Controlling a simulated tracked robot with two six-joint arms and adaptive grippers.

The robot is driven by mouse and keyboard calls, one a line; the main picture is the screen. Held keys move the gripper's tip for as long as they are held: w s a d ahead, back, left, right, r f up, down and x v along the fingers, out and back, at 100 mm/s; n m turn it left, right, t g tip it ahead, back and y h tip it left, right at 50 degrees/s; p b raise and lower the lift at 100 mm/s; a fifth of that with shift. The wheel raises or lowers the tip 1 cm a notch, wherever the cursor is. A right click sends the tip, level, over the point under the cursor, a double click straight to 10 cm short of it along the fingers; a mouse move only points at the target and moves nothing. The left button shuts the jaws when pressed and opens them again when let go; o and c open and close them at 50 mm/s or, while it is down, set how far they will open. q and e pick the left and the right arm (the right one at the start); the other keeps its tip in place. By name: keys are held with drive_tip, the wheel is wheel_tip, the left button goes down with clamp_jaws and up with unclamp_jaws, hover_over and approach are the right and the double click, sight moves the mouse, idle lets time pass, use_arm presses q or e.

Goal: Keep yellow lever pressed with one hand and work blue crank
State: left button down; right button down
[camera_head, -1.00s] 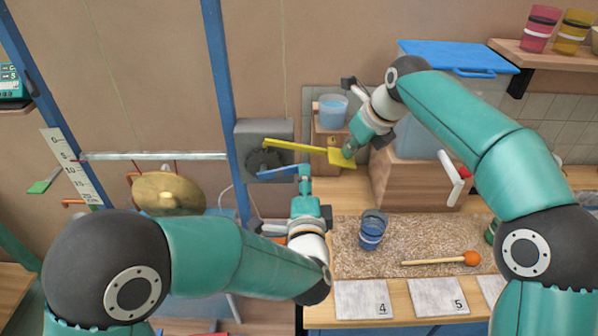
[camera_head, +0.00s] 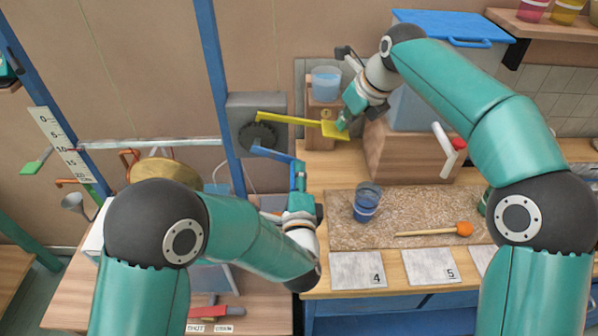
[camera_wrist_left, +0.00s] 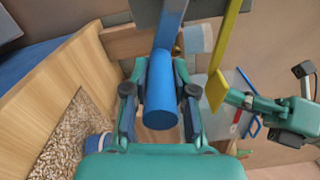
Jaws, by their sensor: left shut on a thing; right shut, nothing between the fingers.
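The yellow lever (camera_head: 290,120) sticks out to the right from a grey box (camera_head: 257,120) with a dark round gear on its front. My right gripper (camera_head: 343,123) is shut and empty, its tips at the lever's flat yellow end pad. The pad also shows in the left wrist view (camera_wrist_left: 218,92). The blue crank (camera_head: 272,153) reaches right and down from the gear. My left gripper (camera_head: 298,182) is at its outer end. In the left wrist view, the left gripper (camera_wrist_left: 160,115) has its fingers on both sides of the crank's blue cylindrical handle (camera_wrist_left: 162,90), shut on it.
A blue cup (camera_head: 366,203) and an orange-headed mallet (camera_head: 440,230) are on a speckled mat (camera_head: 400,208) at the right. A wooden box (camera_head: 405,155) stands behind. A blue post (camera_head: 215,70) rises left of the grey box. A brass gong (camera_head: 165,172) hangs at the left.

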use_arm(q)
drive_tip(key=shift+a+f, duration=0.2)
drive_tip(key=c, duration=0.9)
unclamp_jaws()
drive_tip(key=shift+r, duration=0.1)
drive_tip(key=shift+c, duration=0.2)
drive_tip(key=s, duration=0.7)
drive_tip(key=shift+s, duration=0.25)
